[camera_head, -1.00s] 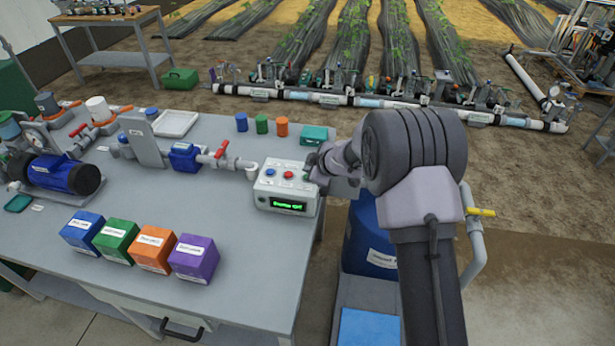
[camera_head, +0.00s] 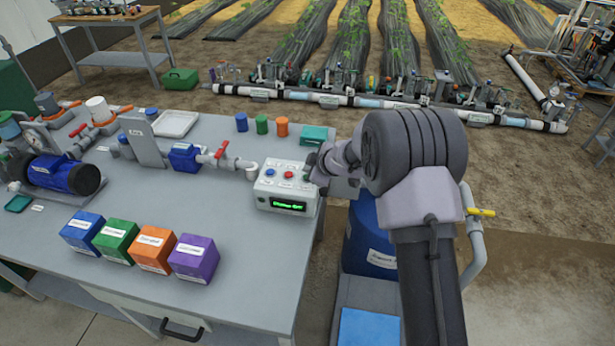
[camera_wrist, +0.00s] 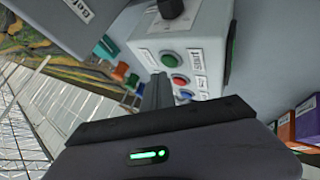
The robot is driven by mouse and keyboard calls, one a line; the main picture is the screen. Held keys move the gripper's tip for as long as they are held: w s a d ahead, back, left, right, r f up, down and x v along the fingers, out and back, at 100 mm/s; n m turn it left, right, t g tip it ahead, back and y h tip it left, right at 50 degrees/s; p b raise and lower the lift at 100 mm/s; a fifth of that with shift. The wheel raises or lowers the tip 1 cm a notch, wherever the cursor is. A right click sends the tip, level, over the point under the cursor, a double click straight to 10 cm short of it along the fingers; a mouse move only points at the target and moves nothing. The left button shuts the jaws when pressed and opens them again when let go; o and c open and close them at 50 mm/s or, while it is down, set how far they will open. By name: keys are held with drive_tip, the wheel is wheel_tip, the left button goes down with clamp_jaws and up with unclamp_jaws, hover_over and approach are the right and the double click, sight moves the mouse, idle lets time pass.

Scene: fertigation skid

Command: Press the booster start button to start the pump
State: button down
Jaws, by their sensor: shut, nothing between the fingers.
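The grey control box (camera_head: 287,190) stands at the right end of the bench, with a lit green display (camera_head: 288,206) whose small text I cannot read surely. A blue button (camera_head: 269,171) and a red button (camera_head: 288,174) show on its top. In the wrist view a green button (camera_wrist: 168,60) sits in a row with the red button (camera_wrist: 180,80) and blue button (camera_wrist: 186,96). My gripper (camera_wrist: 158,80) is shut and empty, its tips close by the green button. I cannot tell whether they touch it. In the head view my gripper hides the green button.
A pipe with a red-handled valve (camera_head: 222,153) leads up to the box's left side. Several coloured boxes, among them a purple one (camera_head: 194,258), stand at the bench front. Small coloured cups (camera_head: 262,124) and a teal box (camera_head: 316,134) stand behind the control box.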

idle(0.3)
drive_tip(key=shift+f, duration=0.45)
drive_tip(key=shift+f+b, duration=0.35)
idle(0.5)
drive_tip(key=shift+r, duration=0.15)
drive_tip(key=shift+r+p, duration=0.65)
drive_tip(key=shift+p, duration=0.4)
wheel_tip(320, 180, up, 5)
drive_tip(key=p, duration=0.5)
drive_tip(key=shift+p, duration=0.4)
